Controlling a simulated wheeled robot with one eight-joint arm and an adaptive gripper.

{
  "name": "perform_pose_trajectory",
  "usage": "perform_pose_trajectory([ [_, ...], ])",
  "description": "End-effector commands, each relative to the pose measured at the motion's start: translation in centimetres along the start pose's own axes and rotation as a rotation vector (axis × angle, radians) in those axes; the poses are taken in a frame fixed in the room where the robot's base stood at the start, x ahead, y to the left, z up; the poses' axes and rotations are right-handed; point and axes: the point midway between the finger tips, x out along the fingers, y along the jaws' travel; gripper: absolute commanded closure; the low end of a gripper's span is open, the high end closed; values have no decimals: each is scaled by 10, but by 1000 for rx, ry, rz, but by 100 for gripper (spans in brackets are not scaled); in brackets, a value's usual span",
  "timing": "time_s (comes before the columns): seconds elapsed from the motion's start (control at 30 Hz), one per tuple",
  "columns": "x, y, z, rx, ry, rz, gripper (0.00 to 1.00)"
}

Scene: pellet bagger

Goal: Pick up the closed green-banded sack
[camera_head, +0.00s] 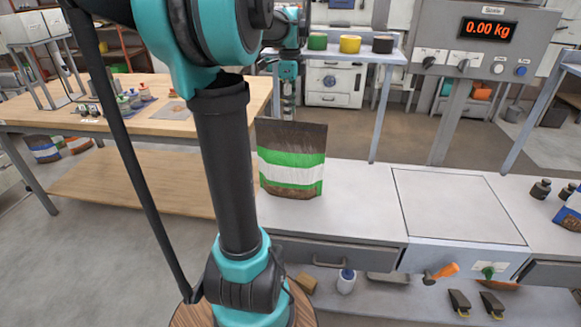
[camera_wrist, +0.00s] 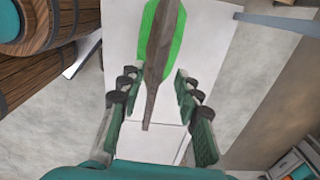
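The green-banded sack (camera_head: 291,158) stands upright on the white counter (camera_head: 350,205), in the middle of the head view. It is brown with green and white bands, and its top edge looks flat and closed. In the wrist view the sack (camera_wrist: 160,45) is seen from above as a thin brown top edge with green bulging on both sides. My gripper (camera_wrist: 152,90) is open, with its two fingers apart on either side of the sack's near end. In the head view my wrist is above and behind the sack, and the fingertips are hard to make out there.
A scale with a display (camera_head: 488,28) reading 0.00 kg stands at the right, with a flat plate (camera_head: 455,205) in the counter. A wooden table (camera_head: 150,125) is at the left. A small blue shelf (camera_head: 345,52) with coloured rolls stands behind. Counter between sack and plate is clear.

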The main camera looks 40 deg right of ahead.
Motion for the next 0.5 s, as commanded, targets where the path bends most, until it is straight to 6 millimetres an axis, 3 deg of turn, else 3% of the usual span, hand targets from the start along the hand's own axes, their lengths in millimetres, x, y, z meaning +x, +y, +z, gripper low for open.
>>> perform_pose_trajectory([
  [0.27, 20, 0, -1, 0, 0, 0, 66],
  [0.5, 53, 2, -3, -1, 0, 0, 66],
])
